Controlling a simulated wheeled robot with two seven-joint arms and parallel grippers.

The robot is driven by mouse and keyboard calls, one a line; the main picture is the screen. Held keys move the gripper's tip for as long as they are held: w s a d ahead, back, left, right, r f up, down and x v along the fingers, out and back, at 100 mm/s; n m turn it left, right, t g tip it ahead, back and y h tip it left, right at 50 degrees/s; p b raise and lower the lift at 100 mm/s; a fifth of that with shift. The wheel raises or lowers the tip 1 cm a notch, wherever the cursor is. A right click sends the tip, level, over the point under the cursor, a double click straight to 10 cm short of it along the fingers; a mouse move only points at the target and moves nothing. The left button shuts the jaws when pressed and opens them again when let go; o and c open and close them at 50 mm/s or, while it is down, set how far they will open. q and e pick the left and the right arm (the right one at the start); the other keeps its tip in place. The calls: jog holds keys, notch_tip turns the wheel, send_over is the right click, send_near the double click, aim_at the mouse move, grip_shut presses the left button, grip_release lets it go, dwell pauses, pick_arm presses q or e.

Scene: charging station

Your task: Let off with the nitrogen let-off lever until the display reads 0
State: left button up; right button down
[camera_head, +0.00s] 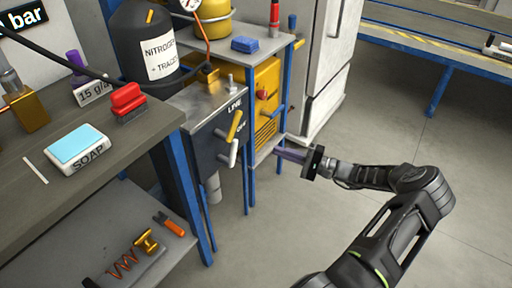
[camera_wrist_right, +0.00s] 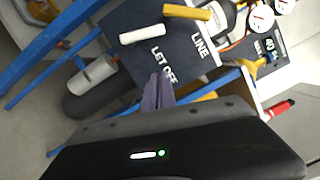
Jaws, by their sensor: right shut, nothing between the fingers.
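The let-off lever is a white handle (camera_head: 233,153) on the front of a dark valve panel (camera_head: 207,140), below a yellow line lever (camera_head: 235,125). In the right wrist view the white handle (camera_wrist_right: 142,35) is beside the words LET OFF, and the yellow lever (camera_wrist_right: 186,12) is near LINE. My right gripper (camera_head: 282,153) is shut and empty, to the right of the white handle and apart from it. Its purple fingers (camera_wrist_right: 158,90) point towards the panel. A black display (camera_head: 22,16) reading "bar" is cut off at the top left; its number is out of frame. My left gripper is not in view.
A black nitrogen cylinder (camera_head: 146,45) stands behind the panel, with a gauge (camera_head: 188,3) beside it. A yellow machine (camera_head: 264,100) and blue frame legs are close to my right gripper. A bench with soap (camera_head: 78,150) is on the left. The floor at right is clear.

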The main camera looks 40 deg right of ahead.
aim_at(233, 154)
pick_arm(q)
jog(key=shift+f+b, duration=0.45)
jog(key=shift+b, duration=0.05)
pick_arm(e)
jog(key=w+a+r, duration=0.2)
jog(key=w+a, duration=0.5)
jog(key=a, duration=0.1)
jog(key=shift+w+a, duration=0.2)
jog(key=shift+a, duration=0.1)
